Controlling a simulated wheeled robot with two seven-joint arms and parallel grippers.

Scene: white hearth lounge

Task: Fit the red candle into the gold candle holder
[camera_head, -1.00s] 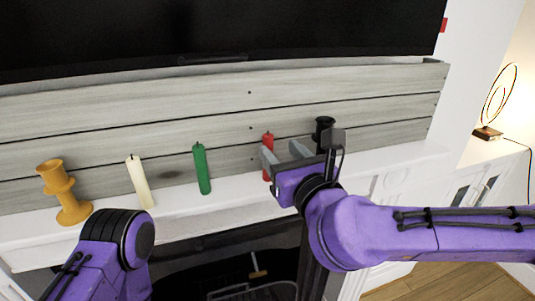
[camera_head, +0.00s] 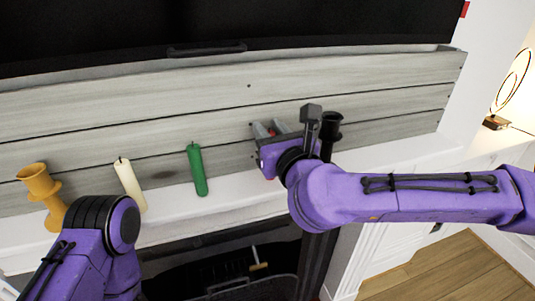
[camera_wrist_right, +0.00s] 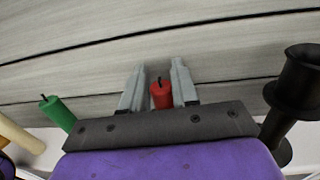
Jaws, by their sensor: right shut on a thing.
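The red candle (camera_wrist_right: 161,96) stands between the two grey fingers of my right gripper (camera_wrist_right: 159,88) in the right wrist view. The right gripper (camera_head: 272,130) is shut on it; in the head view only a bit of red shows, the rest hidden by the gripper. The gold candle holder (camera_head: 40,193) stands at the far left of the white mantel, well away from the right gripper. My left arm comes in at the lower left, in front of the mantel, but its gripper fingers are not in view.
On the mantel (camera_head: 235,192) a white candle (camera_head: 130,185) and a green candle (camera_head: 197,170) stand upright between the gold holder and my right gripper. A black holder (camera_head: 330,130) stands just right of the gripper. Grey planks rise behind, with a dark screen (camera_head: 230,25) above.

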